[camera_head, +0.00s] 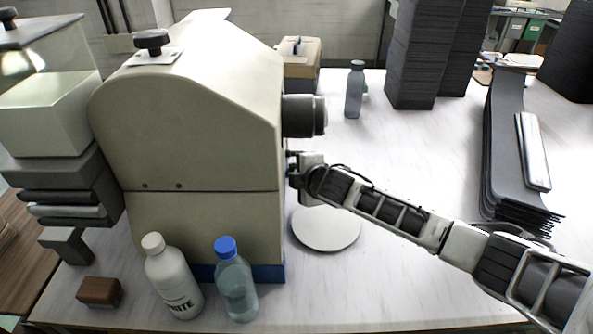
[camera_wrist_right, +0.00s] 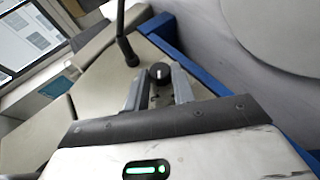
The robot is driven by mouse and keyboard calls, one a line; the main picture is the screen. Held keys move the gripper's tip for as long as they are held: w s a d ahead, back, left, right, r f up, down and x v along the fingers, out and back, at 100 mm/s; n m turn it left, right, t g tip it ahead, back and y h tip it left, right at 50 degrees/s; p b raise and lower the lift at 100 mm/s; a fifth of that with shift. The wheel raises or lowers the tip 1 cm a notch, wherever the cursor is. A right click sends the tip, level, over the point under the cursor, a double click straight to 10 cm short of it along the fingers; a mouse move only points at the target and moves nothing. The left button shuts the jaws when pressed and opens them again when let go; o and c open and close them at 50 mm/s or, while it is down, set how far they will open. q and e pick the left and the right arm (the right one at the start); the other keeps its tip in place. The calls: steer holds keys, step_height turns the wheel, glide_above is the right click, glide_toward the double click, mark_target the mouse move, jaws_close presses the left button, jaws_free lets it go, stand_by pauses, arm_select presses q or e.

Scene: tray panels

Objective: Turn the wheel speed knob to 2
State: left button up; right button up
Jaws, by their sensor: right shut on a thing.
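The small round black knob (camera_wrist_right: 159,71) with a white mark sits on the cream machine's panel in the right wrist view. My right gripper (camera_wrist_right: 160,76) has one finger on each side of this knob and is shut on it. In the head view my right gripper (camera_head: 293,172) reaches the right side of the cream machine (camera_head: 190,120), below a dark cylinder. The knob is hidden there by the angle. The number the mark points to is too small to read. My left gripper is in neither view.
A black lever (camera_wrist_right: 125,46) stands near the knob. A round pale disc (camera_head: 325,228) lies below my right arm. A white bottle (camera_head: 172,278) and a blue-capped bottle (camera_head: 236,285) stand in front of the machine. The dark cylinder (camera_head: 303,115) juts out above the gripper.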

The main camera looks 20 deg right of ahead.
steer(key=shift+w+d+r+m+g, duration=0.1)
steer(key=shift+w+m+g, duration=0.1)
steer(key=shift+g, duration=0.6)
steer(key=shift+w+d+r+m+g, duration=0.1)
steer(key=shift+m+g, duration=0.1)
steer(key=shift+g, duration=0.6)
steer(key=shift+a+y, duration=0.1)
steer(key=shift+y, duration=0.2)
steer(key=o, duration=1)
steer(key=shift+s, duration=0.1)
steer(key=s+d+b, duration=0.1)
steer(key=s+d, duration=0.3)
steer(key=s, duration=0.8)
steer(key=shift+r+b, duration=0.3)
steer(key=shift+r, duration=0.15)
